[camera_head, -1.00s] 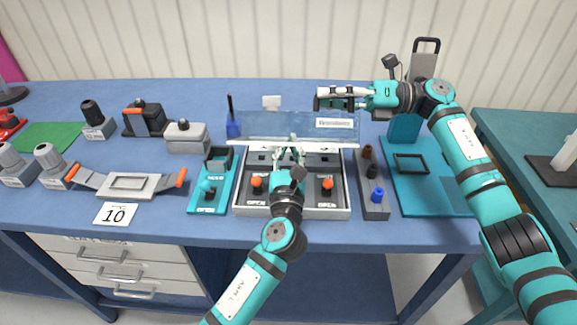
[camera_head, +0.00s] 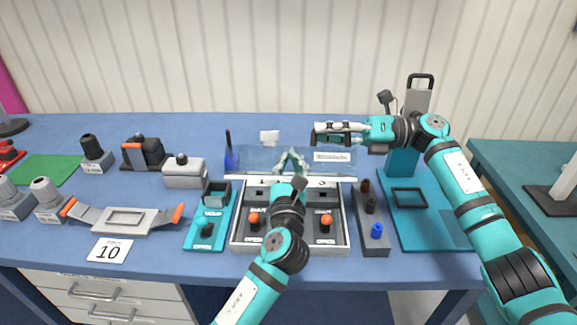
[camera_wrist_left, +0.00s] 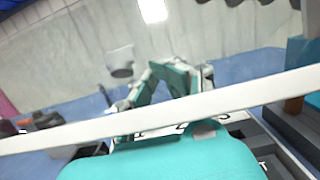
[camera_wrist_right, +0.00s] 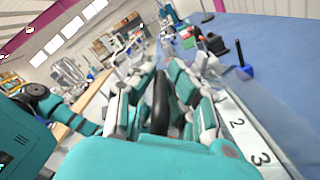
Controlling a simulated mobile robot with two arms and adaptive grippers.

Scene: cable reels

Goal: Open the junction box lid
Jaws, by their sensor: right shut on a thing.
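The junction box (camera_head: 240,238) is a grey case with orange knobs inside. Its clear lid (camera_head: 258,160) is raised and tilted, with a pale front edge. My left gripper (camera_head: 291,155) reaches over the box, its fingers showing through the lid. In the left wrist view the pale lid edge (camera_wrist_left: 55,137) crosses in front of the left fingers (camera_wrist_left: 165,75), which converge at their tips with nothing visible between them. My right gripper (camera_head: 318,133) is behind and above the lid. In the right wrist view it is shut on a black upright part (camera_wrist_right: 162,103), whose identity is unclear.
A teal tray (camera_head: 207,237) stands left of the box. A grey strip with coloured plugs (camera_head: 372,238) and a teal stand (camera_head: 430,238) are on the right. Grey fixtures (camera_head: 185,175) and a number card (camera_head: 109,250) lie left. The front table edge is clear.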

